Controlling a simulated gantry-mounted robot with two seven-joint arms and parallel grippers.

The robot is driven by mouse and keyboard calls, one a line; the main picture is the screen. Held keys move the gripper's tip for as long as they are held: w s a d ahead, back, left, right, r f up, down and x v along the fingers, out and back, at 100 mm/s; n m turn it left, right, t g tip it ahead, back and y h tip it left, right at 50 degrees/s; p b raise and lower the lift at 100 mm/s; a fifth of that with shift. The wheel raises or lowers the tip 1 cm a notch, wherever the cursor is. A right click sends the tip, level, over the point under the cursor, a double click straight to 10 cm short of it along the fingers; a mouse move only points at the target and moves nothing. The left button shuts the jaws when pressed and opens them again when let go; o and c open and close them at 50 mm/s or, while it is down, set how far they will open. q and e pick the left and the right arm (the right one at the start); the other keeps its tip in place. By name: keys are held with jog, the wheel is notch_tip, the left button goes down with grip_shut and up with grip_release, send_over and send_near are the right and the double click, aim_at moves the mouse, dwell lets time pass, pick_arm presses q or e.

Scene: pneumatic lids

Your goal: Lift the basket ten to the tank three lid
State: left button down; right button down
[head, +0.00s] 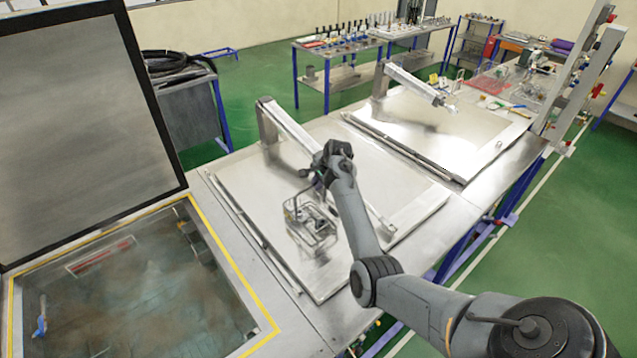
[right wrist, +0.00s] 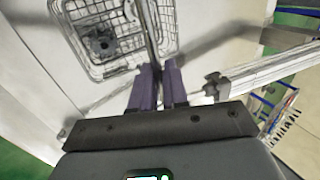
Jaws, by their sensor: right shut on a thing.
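The wire basket (head: 312,226) is at the middle closed metal tank lid (head: 385,188) in the head view. I cannot tell whether it touches the lid or hangs just above it. My right gripper (head: 321,184) is over the basket, shut on its upright handle. In the right wrist view the two purple fingers (right wrist: 159,86) close on the handle bar (right wrist: 151,42). The basket (right wrist: 128,62) also shows there, with a dark round part (right wrist: 100,42) inside it. My left gripper is in neither view. No number shows on the basket or lids.
At the left is an open tank (head: 140,290) with liquid, a yellow-edged rim, and its dark lid (head: 85,120) raised. A second closed lid (head: 450,125) lies farther right. Metal arms (head: 300,135) rise over both closed lids. Tool tables (head: 340,48) stand behind.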

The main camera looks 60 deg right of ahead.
jog(key=c, duration=1.1)
grip_release()
jog(key=shift+d+r, duration=0.1)
jog(key=shift+o, duration=0.2)
jog(key=w+r+p+v, duration=0.1)
jog(key=p+v, duration=0.3)
jog(key=v, duration=0.6)
jog(key=w+d+r+p+v, duration=0.1)
jog(key=w+p+v, duration=0.2)
jog(key=v, duration=0.8)
jog(key=shift+w+r+p, duration=0.15)
jog(key=shift+r+p, duration=0.25)
jog(key=shift+p, duration=0.8)
jog(key=shift+d, duration=0.1)
